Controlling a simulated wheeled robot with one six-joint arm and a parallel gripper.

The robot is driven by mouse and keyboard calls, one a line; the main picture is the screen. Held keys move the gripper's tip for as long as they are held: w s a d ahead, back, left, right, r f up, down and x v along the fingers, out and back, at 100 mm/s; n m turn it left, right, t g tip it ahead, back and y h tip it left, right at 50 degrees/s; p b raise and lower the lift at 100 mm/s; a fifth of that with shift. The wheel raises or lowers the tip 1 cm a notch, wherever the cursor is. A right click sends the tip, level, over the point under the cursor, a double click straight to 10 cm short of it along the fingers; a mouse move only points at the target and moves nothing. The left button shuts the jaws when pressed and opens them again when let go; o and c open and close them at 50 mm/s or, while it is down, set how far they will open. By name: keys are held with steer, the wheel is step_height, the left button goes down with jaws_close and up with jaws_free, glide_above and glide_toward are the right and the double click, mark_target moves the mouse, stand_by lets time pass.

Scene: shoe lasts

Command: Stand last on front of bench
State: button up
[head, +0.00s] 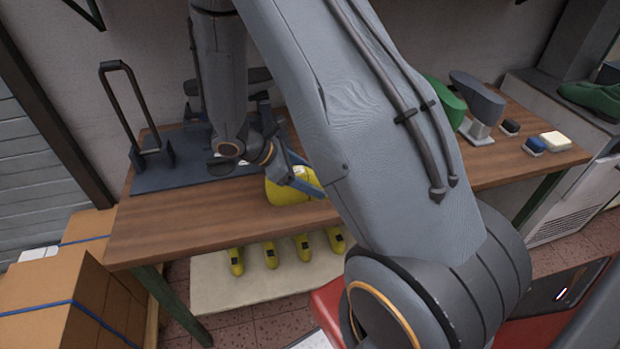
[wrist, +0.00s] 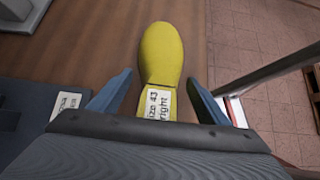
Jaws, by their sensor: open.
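A yellow shoe last (head: 286,190) stands at the front edge of the wooden bench (head: 190,226). In the wrist view the last (wrist: 161,55) points away from me, with a white label reading "Size 43 right" on its top. My gripper (head: 297,180) is at the last in the head view. In the wrist view the blue fingers of my gripper (wrist: 155,95) are open, one on each side of the labelled end, with gaps between. My arm hides part of the bench in the head view.
A dark press plate with a handle (head: 138,110) is on the bench's left. Several yellow lasts (head: 270,254) are on a low shelf below. A green last (head: 445,100), a grey last (head: 478,92) and brushes (head: 535,145) are at right. Cardboard boxes (head: 75,285) stand at lower left.

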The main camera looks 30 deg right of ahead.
steer(key=b+v, duration=0.3)
steer(key=v, duration=0.8)
steer(key=shift+w+a+r, duration=0.1)
steer(key=shift+a+r, duration=0.15)
steer(key=shift+a, duration=0.05)
steer(key=s+a+r+m+t+y, duration=0.1)
steer(key=s+a+m+t+y, duration=0.2)
steer(key=m, duration=1.1)
steer(key=s+a+y, duration=0.2)
steer(key=s+y, duration=0.3)
steer(key=s, duration=0.1)
steer(key=shift+s+r+m+t+y, duration=0.2)
steer(key=shift+s+m+t+y, duration=0.1)
steer(key=shift+s+m+t, duration=0.1)
